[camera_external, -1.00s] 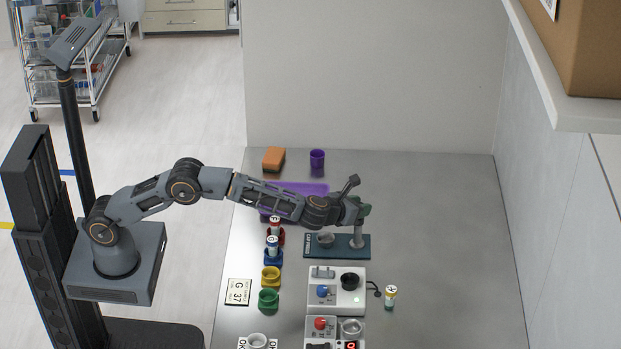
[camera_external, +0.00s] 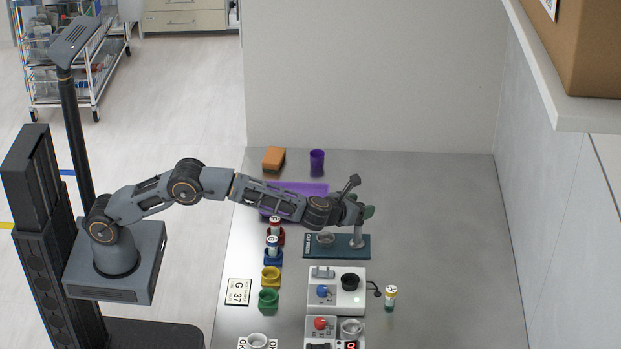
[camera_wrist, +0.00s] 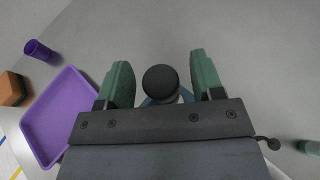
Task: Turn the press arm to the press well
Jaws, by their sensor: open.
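The cap press has a dark teal base (camera_external: 312,252) with a pale ring-shaped press well (camera_external: 325,239) on its left and a grey post (camera_external: 358,238) on its right. The upper end of the post and the press arm are hidden behind my gripper (camera_external: 364,212) in the external view. In the wrist view a round black knob (camera_wrist: 160,80) stands between the two green fingers of my gripper (camera_wrist: 160,65). The fingers are open, with a gap on each side of the knob. The press well does not show in the wrist view.
A purple tray (camera_wrist: 45,139), a purple cup (camera_external: 317,160) and an orange block (camera_external: 273,158) are at the back. Coloured holders, two with vials, line the left. A white device (camera_external: 336,302) and a capped vial (camera_external: 390,297) stand in front. The right side of the table is clear.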

